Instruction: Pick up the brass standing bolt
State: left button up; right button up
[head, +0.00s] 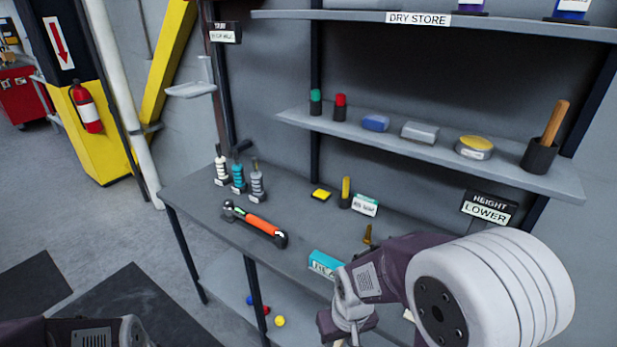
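A small brass bolt (368,234) stands upright on the grey workbench (300,222), right of centre. Its lower end is close to my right arm in the picture, so its base is hard to make out. My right gripper (346,326) is low in the head view, in front of the bench and below the bolt in the picture. It is apart from the bolt, and its fingers are not clear enough to tell open from shut. Part of my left arm shows at the bottom left edge; its gripper is out of view.
A teal box (326,264) lies close to my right wrist. An orange-handled wrench (255,222) and several ribbed bottle-like pieces (238,178) are at the left. A yellow block (321,194) and white-labelled box (365,205) stand behind. A shelf (400,148) overhangs the bench.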

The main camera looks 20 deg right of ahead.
aim_at(368, 240)
jog(key=l+u, duration=0.25)
jog(key=k+l+u, duration=0.25)
jog(key=l, duration=0.2)
jog(key=l+u, duration=0.25)
jog(key=l, duration=0.1)
